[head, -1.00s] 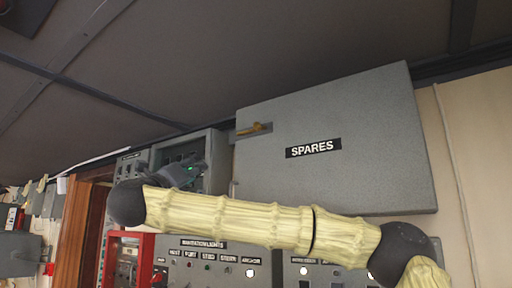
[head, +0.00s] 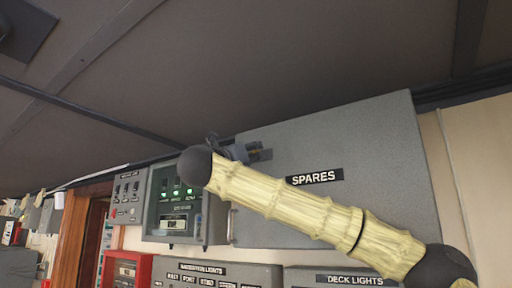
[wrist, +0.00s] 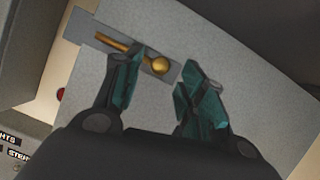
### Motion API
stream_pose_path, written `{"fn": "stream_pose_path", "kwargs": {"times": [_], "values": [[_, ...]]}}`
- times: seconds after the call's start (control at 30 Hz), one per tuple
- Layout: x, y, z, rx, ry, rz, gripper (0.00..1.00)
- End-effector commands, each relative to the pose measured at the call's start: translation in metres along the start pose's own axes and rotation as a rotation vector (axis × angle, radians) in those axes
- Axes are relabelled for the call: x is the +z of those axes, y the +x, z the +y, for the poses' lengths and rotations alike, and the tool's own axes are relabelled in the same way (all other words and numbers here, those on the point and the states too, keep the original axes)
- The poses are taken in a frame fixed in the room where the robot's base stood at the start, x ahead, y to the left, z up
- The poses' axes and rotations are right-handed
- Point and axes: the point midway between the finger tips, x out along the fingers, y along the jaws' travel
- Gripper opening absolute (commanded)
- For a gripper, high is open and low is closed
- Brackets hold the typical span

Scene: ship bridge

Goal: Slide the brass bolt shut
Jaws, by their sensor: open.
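The brass bolt (wrist: 161,64) shows in the wrist view as a rod with a round knob, on a grey plate on the grey SPARES locker door (head: 385,150). My gripper (wrist: 160,72) is open, with its teal-padded fingers spread and the knob just ahead of the gap between their tips. I cannot tell whether the left finger touches the bolt. In the head view my gripper (head: 232,146) is at the door's upper left corner, in front of the bolt, and my arm hides most of that area. Only a small brass bit of the bolt shows there.
A grey panel with green lights (head: 175,205) is left of the locker. Navigation lights and deck lights panels (head: 215,272) are below, with a red box (head: 128,270) at lower left. The dark ceiling is close above.

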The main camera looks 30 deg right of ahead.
Motion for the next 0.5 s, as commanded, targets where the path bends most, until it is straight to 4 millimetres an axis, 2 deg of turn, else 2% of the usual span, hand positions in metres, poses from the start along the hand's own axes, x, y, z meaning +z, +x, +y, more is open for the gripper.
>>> {"fn": "stream_pose_path", "kwargs": {"times": [0.03, 0.2, 0.5], "values": [[0.003, 0.009, -0.001, -0.001, -0.001, 0.002, 0.41], [0.001, 0.025, 0.000, 0.000, -0.001, 0.001, 0.41], [-0.001, 0.034, 0.000, 0.000, -0.001, 0.000, 0.41]]}}
